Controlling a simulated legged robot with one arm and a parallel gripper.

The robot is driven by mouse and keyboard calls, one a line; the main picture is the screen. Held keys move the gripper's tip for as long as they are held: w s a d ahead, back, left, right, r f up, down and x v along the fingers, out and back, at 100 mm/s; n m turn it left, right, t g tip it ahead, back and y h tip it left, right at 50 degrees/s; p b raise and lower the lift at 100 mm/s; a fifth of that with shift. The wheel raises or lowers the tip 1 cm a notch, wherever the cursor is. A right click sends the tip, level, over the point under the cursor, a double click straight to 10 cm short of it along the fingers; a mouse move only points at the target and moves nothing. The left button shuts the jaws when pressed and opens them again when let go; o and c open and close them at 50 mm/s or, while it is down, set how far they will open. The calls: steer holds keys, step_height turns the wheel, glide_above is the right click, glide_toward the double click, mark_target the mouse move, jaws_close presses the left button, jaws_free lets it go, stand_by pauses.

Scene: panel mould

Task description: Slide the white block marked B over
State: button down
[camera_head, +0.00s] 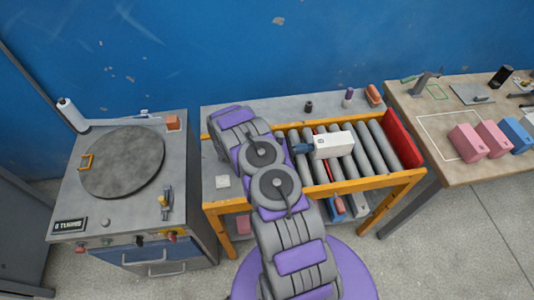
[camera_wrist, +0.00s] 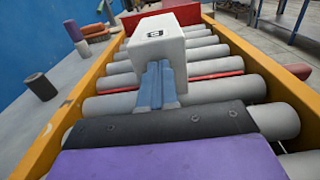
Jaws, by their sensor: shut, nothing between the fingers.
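The white block marked B (camera_head: 333,145) lies on the grey rollers of the yellow-framed roller table, about midway along them. In the wrist view the block (camera_wrist: 157,42) is straight ahead, with the letter B on its top face. My gripper (camera_head: 308,147) is at the block's left end in the head view. Its blue fingers are shut with nothing between them. In the wrist view the gripper (camera_wrist: 156,78) reaches to the block's near face; the tips are close against it or touching, I cannot tell which. The block's underside is hidden.
A red end plate (camera_head: 400,138) closes the rollers' right end. Yellow rails (camera_head: 365,183) run along both sides. The rollers (camera_head: 378,145) between block and plate are clear. A workbench (camera_head: 445,167) with pink and blue blocks stands right, a turntable (camera_head: 122,162) left.

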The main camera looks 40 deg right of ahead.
steer(key=b+x, duration=0.4)
steer(key=x, duration=1.8)
steer(key=shift+s+d, duration=0.2)
steer(key=shift+s, duration=0.1)
steer(key=shift+r, duration=0.1)
steer(key=shift+s, duration=0.1)
steer(key=shift+a, duration=0.15)
step_height(320, 180, up, 11)
steer(key=p, duration=0.3)
steer(key=f+p+x, duration=0.1)
steer(key=x, duration=1.9)
steer(key=shift+d+p, duration=0.25)
steer(key=shift+p, duration=0.05)
